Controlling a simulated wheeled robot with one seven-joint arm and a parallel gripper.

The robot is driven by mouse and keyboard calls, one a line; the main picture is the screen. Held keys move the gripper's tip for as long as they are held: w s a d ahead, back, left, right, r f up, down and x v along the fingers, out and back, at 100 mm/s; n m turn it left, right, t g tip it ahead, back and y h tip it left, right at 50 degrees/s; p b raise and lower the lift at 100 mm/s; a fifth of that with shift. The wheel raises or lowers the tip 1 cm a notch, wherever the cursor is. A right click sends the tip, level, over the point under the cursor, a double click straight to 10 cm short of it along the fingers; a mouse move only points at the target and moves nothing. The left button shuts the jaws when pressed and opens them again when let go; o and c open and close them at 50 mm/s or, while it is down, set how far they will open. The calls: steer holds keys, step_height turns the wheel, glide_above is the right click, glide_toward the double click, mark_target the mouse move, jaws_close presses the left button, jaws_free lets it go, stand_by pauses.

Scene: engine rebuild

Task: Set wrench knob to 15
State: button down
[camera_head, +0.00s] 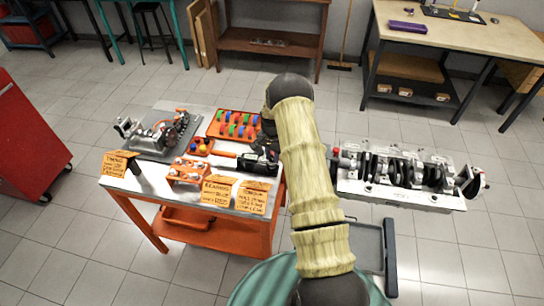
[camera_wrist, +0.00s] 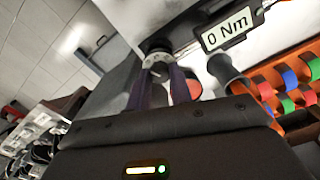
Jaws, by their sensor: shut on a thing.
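In the wrist view the torque wrench shows as a dark bar with a label (camera_wrist: 228,29) reading "0 Nm". A silver ridged knob (camera_wrist: 158,52) sits at its end. My gripper (camera_wrist: 161,72) is shut on this knob, with one dark finger on each side. A black handle-like part (camera_wrist: 225,68) sticks out below the label. In the head view my gripper (camera_head: 262,158) is over the right end of the orange cart, largely hidden by my arm and hard to tell from the dark wrench there. The knob cannot be made out in that view.
The cart top (camera_head: 150,187) also bears a grey fixture (camera_head: 165,137), an orange tray (camera_head: 233,125) of coloured rings and several written cards (camera_head: 216,188). An engine block with crankshaft (camera_head: 400,180) stands to the right. A red cabinet (camera_head: 25,140) is at left.

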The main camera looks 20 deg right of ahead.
mark_target(272, 158)
steer(key=n+b, duration=0.3)
steer(key=n, duration=0.1)
steer(key=shift+f, duration=0.15)
steer(key=shift+n+b, duration=0.95)
steer(key=shift+n, duration=0.55)
steer(key=c, duration=1.2)
jaws_free()
steer(key=shift+c, duration=0.2)
steer(key=shift+r, duration=0.3)
step_height(272, 158, up, 17)
steer(key=b, duration=0.3)
steer(key=shift+b, duration=0.3)
